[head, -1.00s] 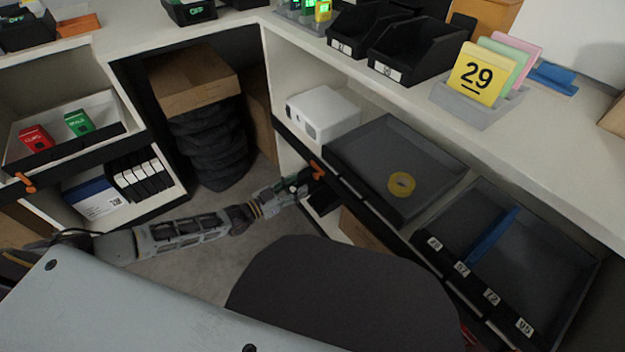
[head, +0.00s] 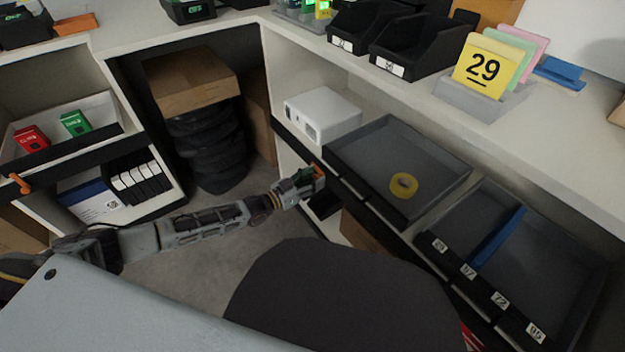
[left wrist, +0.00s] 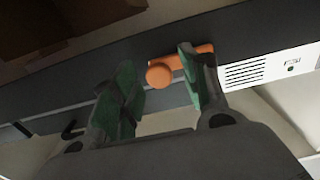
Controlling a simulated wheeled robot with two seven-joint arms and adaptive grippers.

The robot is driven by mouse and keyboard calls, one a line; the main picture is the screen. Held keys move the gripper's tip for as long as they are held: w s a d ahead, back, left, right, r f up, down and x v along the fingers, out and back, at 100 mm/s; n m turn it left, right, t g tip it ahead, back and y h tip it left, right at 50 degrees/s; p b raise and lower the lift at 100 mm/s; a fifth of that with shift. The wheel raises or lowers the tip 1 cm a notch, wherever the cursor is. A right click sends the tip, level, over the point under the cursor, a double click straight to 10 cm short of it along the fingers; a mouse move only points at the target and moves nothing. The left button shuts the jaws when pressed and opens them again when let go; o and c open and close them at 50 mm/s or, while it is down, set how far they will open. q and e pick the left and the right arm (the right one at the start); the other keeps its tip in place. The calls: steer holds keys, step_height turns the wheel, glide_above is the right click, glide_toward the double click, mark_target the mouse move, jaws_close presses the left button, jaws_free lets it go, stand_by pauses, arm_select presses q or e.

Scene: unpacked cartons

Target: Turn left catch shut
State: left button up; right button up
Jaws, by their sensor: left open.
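An orange catch with a round knob and a short bar (left wrist: 162,72) sits on the dark front rail (left wrist: 75,88) in the left wrist view. Its bar points right and slightly up, roughly along the rail. My left gripper (left wrist: 157,60) is open with its green-padded fingers on either side of the knob; the right finger overlaps the bar. I cannot tell whether they touch. In the head view, my left gripper (head: 312,180) is at the right-hand shelf's rail and partly hides the catch (head: 319,169). A second orange catch (head: 20,184) is on the left shelf's rail. My right gripper is out of view.
A white box (head: 322,116) stands behind the rail. Beside it are a grey tray (head: 365,140) with a yellow tape roll (head: 403,185) and a divided tray (head: 560,265). A carton (head: 190,80) rests on dark stacked items at the back.

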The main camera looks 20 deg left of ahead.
arm_select(q)
steer(key=shift+c, duration=0.3)
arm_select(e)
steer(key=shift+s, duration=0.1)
arm_select(q)
jaws_close()
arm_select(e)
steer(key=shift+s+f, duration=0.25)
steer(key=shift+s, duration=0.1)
